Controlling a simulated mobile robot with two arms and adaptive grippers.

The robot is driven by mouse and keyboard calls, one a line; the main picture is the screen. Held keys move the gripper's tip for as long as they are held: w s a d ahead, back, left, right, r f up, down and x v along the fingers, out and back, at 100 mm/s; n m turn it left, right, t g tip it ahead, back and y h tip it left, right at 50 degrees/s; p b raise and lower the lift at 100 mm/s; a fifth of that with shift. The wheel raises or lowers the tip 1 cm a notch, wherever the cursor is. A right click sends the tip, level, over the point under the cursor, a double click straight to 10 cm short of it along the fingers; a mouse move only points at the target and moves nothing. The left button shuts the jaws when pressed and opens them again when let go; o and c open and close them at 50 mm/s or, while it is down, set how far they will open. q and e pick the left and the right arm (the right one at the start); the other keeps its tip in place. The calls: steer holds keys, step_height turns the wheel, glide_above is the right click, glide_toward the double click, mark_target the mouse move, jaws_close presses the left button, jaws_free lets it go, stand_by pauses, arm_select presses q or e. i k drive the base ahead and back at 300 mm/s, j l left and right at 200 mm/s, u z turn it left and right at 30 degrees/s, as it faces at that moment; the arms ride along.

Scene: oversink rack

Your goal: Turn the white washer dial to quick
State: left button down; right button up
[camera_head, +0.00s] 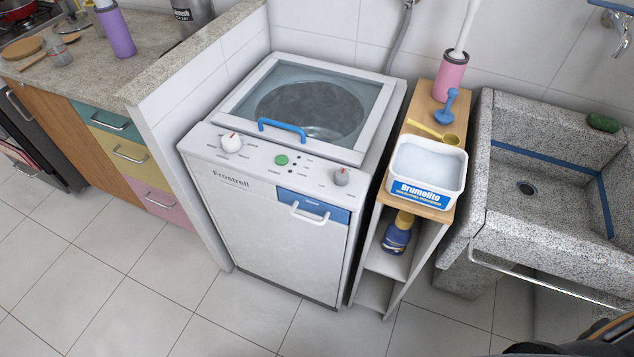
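The white washer dial (231,143) sits at the left end of the control panel on top of the white washer (263,231). It has a small red mark on its top. Small printed labels surround the dial, too small to read, so I cannot tell which setting it points to. A grey dial (341,177) with a red mark is at the right end of the panel. A round green button (281,160) lies between the two dials.
The washer's glass lid with a blue handle (282,130) is closed behind the panel. A low tiled wall (195,85) stands left of the washer. On the right, a narrow shelf holds a white tub (427,168); a stone sink (545,215) stands beyond. The floor in front is clear.

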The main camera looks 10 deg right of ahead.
mark_target(231, 141)
steer(key=j+z, duration=0.15)
steer(key=z, duration=0.2)
steer(key=i+j+z, duration=0.1)
steer(key=z, duration=0.3)
steer(key=j+z, duration=0.5)
steer(key=j, duration=0.6)
steer(key=j+z, duration=0.2)
steer(key=j, duration=0.6)
steer(key=k+j+z, duration=0.15)
steer(key=j, duration=0.55)
